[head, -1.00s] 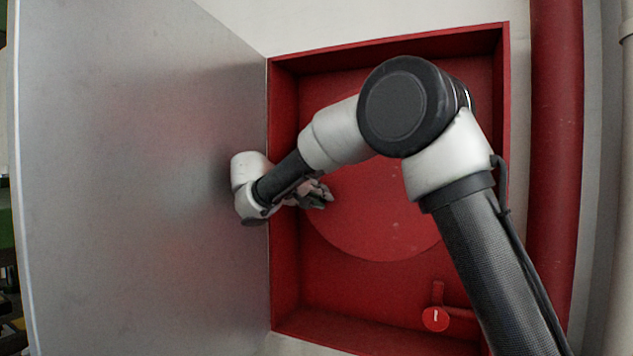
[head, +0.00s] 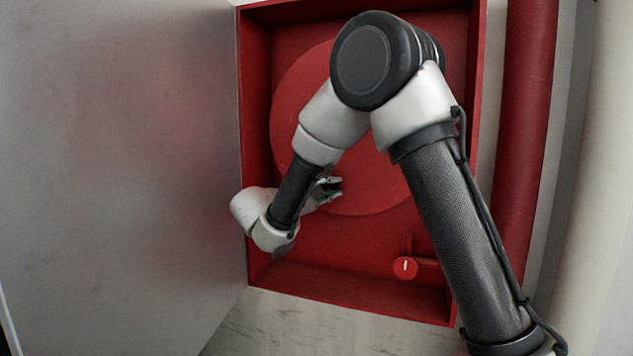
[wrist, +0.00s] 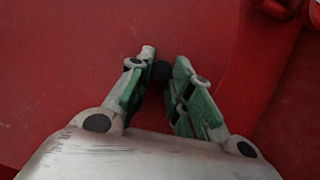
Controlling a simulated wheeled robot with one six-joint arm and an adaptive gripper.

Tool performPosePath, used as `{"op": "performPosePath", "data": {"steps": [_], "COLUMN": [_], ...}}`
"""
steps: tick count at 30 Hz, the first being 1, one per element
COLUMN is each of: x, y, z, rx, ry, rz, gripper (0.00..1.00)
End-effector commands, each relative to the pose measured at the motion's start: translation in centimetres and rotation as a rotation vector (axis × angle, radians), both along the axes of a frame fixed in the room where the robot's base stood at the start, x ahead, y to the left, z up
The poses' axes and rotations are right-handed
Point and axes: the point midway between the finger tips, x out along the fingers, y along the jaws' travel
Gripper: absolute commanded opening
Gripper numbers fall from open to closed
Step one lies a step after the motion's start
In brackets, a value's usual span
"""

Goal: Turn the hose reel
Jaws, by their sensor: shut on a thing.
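The hose reel (head: 375,188) is a large plain red disc inside an open red wall cabinet. My arm covers part of it in the head view. My gripper (head: 336,187) is at the lower part of the disc, close to its face. In the wrist view, the gripper's green-padded fingers (wrist: 162,72) are closed around a small dark knob (wrist: 161,71) in front of the red disc (wrist: 80,60). The fingers partly hide the knob, and the head view does not show it clearly.
The grey cabinet door (head: 120,150) stands open on the left, close to my wrist. A red round valve handle (head: 405,267) sits low in the cabinet (head: 350,290). A red vertical pipe (head: 525,120) runs along the wall to the right.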

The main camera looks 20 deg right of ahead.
Motion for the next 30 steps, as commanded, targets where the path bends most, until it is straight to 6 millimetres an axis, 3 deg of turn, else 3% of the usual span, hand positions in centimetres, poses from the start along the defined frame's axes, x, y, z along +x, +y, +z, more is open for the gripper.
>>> {"op": "performPosePath", "data": {"steps": [1, 12, 30], "x": [-0.4, -2.1, -2.5], "y": [-0.4, -2.7, -3.3], "z": [-1.2, -1.5, -1.6], "rx": [-0.022, -0.167, -0.198], "ry": [0.042, 0.148, 0.171], "rz": [0.003, 0.002, 0.001], "gripper": [0.0, 0.0, 0.0]}}
